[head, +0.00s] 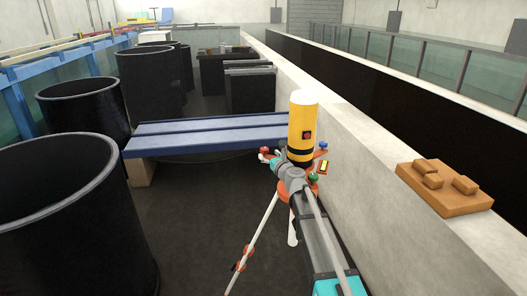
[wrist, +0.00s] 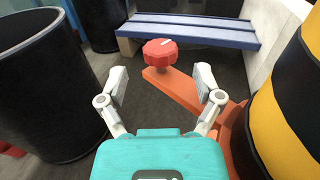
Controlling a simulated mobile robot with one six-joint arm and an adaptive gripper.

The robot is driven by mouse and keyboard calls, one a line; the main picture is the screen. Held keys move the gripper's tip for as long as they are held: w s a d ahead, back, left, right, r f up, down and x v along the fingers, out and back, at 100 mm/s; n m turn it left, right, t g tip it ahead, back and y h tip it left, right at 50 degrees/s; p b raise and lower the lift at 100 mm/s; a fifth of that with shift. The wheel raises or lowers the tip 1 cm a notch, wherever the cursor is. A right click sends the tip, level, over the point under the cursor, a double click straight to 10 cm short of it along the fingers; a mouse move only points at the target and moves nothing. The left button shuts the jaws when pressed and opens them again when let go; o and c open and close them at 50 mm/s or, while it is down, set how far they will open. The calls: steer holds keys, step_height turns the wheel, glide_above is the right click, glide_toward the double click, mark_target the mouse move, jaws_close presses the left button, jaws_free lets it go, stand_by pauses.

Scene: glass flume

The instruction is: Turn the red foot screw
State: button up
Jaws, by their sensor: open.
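The red foot screw (wrist: 160,52) is a ribbed knob with a white mark on top, on the end of an orange arm (wrist: 172,88) of the instrument's base. It also shows in the head view (head: 264,150), left of the yellow-and-black instrument (head: 302,125). My gripper (wrist: 160,76) is open and empty. Its two fingers point towards the screw from either side, and the screw appears beyond the fingertips, apart from them. In the head view a green screw (head: 313,177) and a blue screw (head: 323,145) sit on the other base arms.
The instrument stands on a white-legged tripod (head: 262,232). A blue bench (head: 205,133) is behind it. Black barrels (head: 70,215) stand at left. A concrete wall (head: 350,140) runs along the right, with an orange block (head: 445,190) on it. The dark floor between is clear.

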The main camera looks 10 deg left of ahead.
mark_target(265, 152)
steer(key=shift+x, duration=2.25)
steer(key=c, duration=1)
steer(key=shift+a, duration=0.15)
steer(key=shift+c, duration=0.8)
steer(key=shift+m+t+h, duration=0.6)
steer(key=shift+m+h, duration=0.1)
steer(key=shift+h, duration=0.3)
